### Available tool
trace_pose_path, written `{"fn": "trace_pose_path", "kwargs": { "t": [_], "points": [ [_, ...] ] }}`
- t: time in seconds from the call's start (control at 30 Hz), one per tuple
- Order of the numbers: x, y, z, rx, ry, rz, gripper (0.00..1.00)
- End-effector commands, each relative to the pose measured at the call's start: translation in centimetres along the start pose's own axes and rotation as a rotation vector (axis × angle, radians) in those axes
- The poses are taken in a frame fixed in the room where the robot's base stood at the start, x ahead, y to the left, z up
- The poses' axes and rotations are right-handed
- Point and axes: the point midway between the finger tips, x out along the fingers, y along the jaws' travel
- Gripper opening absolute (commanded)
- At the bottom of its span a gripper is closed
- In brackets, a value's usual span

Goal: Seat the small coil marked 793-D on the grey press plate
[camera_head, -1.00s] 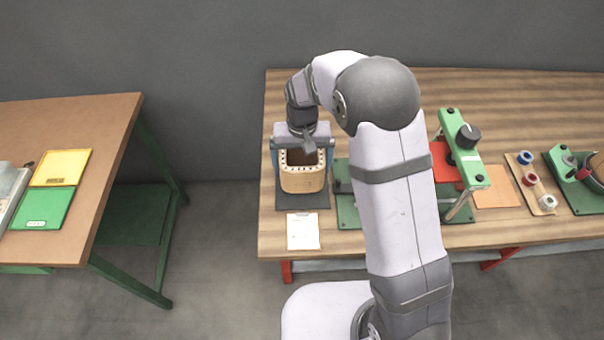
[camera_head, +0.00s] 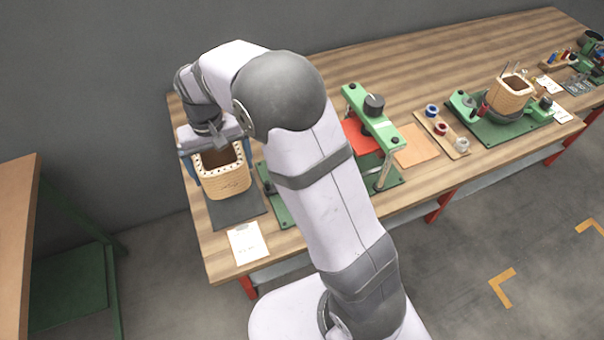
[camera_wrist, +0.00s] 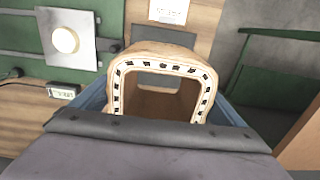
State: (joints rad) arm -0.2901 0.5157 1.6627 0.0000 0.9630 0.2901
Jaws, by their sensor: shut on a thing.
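A tan wound coil (camera_head: 226,184) with a white, black-marked rim sits between the blue fingers of my gripper (camera_head: 219,166), at the left end of the bench. My gripper is shut on this coil, one finger on each side. The wrist view shows the coil (camera_wrist: 160,52) upright, its open top facing me. No 793-D marking can be read. A grey square plate (camera_wrist: 52,22) with a pale round piece lies on a green base in the wrist view. In the head view my arm hides much of that area. A gap between coil and mat cannot be judged.
A dark mat (camera_head: 240,211) lies beneath the coil, with a white paper card (camera_head: 247,243) in front. A green press frame (camera_head: 372,120) with a red plate stands to the right. Beyond are a spool board (camera_head: 441,134) and another coil (camera_head: 510,95) on a green stand.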

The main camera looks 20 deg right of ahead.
Motion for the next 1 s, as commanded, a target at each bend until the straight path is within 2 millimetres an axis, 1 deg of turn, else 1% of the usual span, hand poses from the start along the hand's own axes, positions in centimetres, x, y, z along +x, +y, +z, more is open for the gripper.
{"fn": "trace_pose_path", "kwargs": {
  "t": [0.27, 0.37, 0.47, 0.57, 0.67, 0.73, 0.8, 0.9, 1.0],
  "points": [
    [-0.2, 0.1, -0.1, 0.004, 0.003, -0.001, 0.53],
    [-0.6, 0.8, -0.3, 0.019, 0.003, -0.001, 0.53],
    [-1.3, 2.2, -0.6, 0.051, 0.003, 0.000, 0.53],
    [-2.3, 4.5, -1.1, 0.102, 0.002, 0.000, 0.53],
    [-3.3, 7.6, -1.3, 0.174, 0.001, 0.000, 0.53],
    [-4.0, 10.2, -1.1, 0.232, 0.000, 0.000, 0.53],
    [-4.4, 12.8, -0.6, 0.290, -0.001, 0.000, 0.53],
    [-4.5, 15.7, 0.6, 0.359, -0.002, 0.000, 0.53],
    [-4.5, 18.0, 1.6, 0.416, -0.001, 0.000, 0.53]
  ]
}}
